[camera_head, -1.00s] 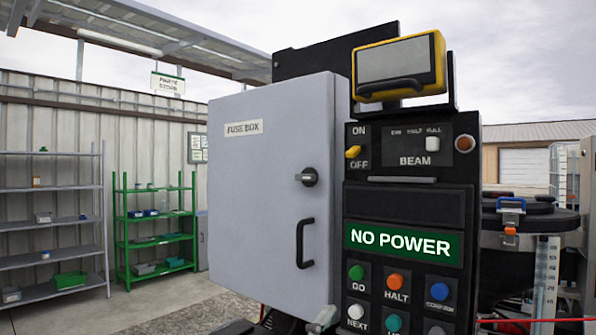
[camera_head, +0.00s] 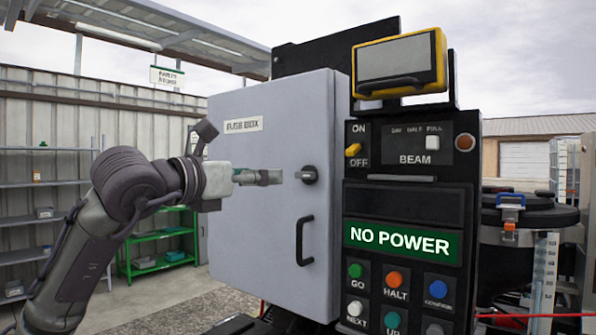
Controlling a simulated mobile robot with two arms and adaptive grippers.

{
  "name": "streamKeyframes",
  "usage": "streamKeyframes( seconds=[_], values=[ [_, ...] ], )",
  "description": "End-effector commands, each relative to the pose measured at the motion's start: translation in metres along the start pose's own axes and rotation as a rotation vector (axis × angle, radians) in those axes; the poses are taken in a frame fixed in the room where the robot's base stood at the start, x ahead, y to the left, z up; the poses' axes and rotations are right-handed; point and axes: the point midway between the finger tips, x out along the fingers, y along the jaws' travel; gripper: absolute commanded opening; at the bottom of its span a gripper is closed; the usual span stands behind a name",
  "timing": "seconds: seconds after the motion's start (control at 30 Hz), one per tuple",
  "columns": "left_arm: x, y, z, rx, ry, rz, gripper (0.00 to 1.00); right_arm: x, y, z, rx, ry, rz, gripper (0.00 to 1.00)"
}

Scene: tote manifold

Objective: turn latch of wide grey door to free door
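The wide grey door (camera_head: 262,225) of the fuse box, labelled "FUSE BOX", is shut. Its dark latch knob (camera_head: 308,175) sits near the door's right edge, pointing roughly sideways. A black pull handle (camera_head: 304,241) is below the latch. My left gripper (camera_head: 276,177) comes in from the left in front of the door. Its fingertips are just left of the latch, with a small gap in the picture. The fingers are seen side-on, so their opening cannot be told. My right gripper is not in view.
A black control panel (camera_head: 405,215) stands right of the door, with switches, coloured buttons and a "NO POWER" display (camera_head: 403,243). A yellow-framed lamp (camera_head: 399,62) is on top. Shelves (camera_head: 45,215) stand far back left. A dark drum (camera_head: 530,220) is at right.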

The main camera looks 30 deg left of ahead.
Motion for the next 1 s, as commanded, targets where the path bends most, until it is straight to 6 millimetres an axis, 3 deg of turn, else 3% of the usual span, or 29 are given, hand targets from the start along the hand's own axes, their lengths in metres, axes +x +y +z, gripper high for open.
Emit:
streamKeyframes(
  seconds=[0.3, 0.5, 0.7, 1.0],
  values=[
    [0.070, -0.002, 0.004, -0.002, 0.004, -0.006, 0.71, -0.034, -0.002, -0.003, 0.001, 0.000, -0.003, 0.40],
    [0.101, -0.002, 0.003, -0.002, 0.002, -0.005, 0.71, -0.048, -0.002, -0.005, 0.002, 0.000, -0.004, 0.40],
    [0.114, -0.001, 0.001, 0.000, 0.001, -0.005, 0.71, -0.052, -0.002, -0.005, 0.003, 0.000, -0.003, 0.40],
    [0.115, -0.002, -0.001, 0.000, 0.001, -0.005, 0.68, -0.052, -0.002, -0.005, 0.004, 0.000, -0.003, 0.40]
  ],
)
